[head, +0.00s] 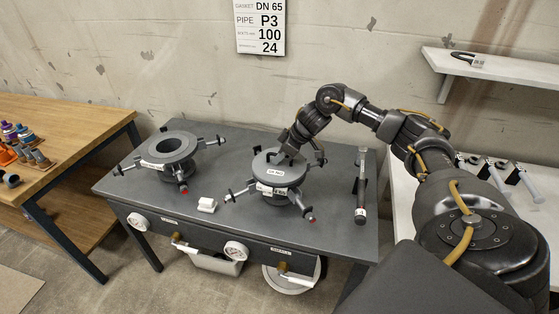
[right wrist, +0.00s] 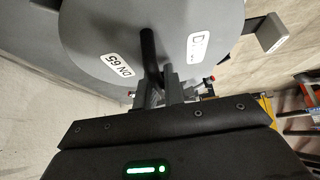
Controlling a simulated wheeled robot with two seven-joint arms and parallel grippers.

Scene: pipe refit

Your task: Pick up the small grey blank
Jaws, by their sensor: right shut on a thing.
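The small grey blank (head: 272,165) is a round grey disc with white labels, on the right-hand pipe flange (head: 288,192) on the grey table. In the right wrist view the blank (right wrist: 110,50) fills the upper left, with a DN 65 label and a dark upright handle. My right gripper (head: 294,153) is over the disc in the head view. In the right wrist view its fingers (right wrist: 165,85) are shut on the blank's handle. I cannot tell whether the disc touches the flange. My left gripper is not in view.
An open flange (head: 176,145) with clamp arms stands at the left of the grey table (head: 225,135). A small white block (head: 207,204) lies between the flanges. A dark tool (head: 361,190) lies at the right. A wooden bench (head: 70,115) with coloured items stands left.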

